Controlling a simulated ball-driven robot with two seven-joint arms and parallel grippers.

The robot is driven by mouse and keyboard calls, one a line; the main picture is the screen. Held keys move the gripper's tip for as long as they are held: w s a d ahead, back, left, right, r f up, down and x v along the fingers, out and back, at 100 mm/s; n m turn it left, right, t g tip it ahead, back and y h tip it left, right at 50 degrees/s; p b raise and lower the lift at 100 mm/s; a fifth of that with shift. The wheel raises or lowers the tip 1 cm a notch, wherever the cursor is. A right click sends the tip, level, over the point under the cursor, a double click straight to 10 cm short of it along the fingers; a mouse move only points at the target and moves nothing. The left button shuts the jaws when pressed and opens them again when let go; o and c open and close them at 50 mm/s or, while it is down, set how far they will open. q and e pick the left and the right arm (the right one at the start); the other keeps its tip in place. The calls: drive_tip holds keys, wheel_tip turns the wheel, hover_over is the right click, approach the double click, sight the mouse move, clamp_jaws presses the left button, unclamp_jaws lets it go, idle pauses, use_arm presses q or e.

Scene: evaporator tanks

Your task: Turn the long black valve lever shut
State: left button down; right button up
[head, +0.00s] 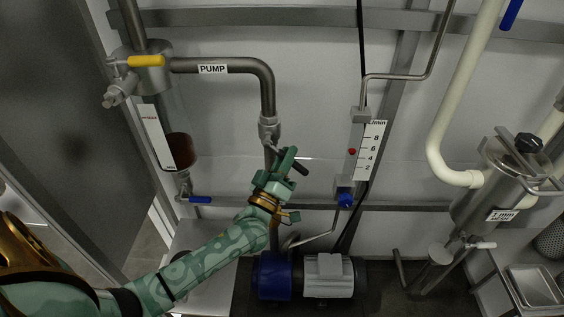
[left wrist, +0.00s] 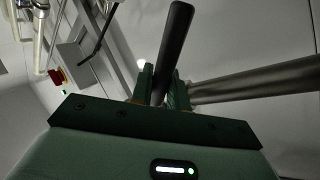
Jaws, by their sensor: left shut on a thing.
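The long black valve lever (head: 300,168) shows in the head view on the vertical pipe below the PUMP pipe, sticking out to the right past my gripper and sloping down a little. My left gripper (head: 284,160) is shut on the lever. In the left wrist view the lever (left wrist: 174,45) rises between the two green fingers (left wrist: 164,88), with its free end beyond them. The lever's root and the valve body are mostly hidden behind my gripper. My right gripper shows in neither view.
The PUMP pipe (head: 222,66) runs above my gripper. A yellow-handled valve (head: 146,61) and a blue-handled valve (head: 200,199) are at left. A flow gauge (head: 368,148) with a blue knob stands right of my gripper. A blue and grey pump motor (head: 328,274) is below.

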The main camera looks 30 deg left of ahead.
use_arm(q)
drive_tip(key=n+y, duration=0.1)
drive_tip(key=n, duration=0.1)
drive_tip(key=r+n+y, duration=0.1)
drive_tip(key=n+y, duration=0.1)
drive_tip(key=d+r+n+y, duration=0.1)
drive_tip(key=n+y, duration=0.1)
drive_tip(key=n, duration=0.1)
drive_tip(key=shift+w+d+t+b, duration=0.1)
drive_tip(key=shift+w+t+b, duration=0.2)
drive_tip(key=shift+w+b, duration=0.1)
drive_tip(key=shift+d+r+n+g+y, duration=0.1)
drive_tip(key=shift+r+n+g+y, duration=0.3)
drive_tip(key=shift+n+y, duration=0.75)
drive_tip(key=shift+a+r+n+g+y, duration=0.1)
drive_tip(key=shift+r+n+g+y, duration=0.2)
drive_tip(key=shift+n+y, duration=0.9)
drive_tip(key=shift+d+r+n+g+y, duration=0.1)
drive_tip(key=shift+r+n+g+y, duration=0.3)
drive_tip(key=shift+n, duration=1.35)
drive_tip(key=shift+r, duration=0.1)
drive_tip(key=c, duration=1.4)
unclamp_jaws()
drive_tip(key=v, duration=1.6)
drive_tip(key=shift+d+f, duration=0.1)
drive_tip(key=shift+f, duration=0.2)
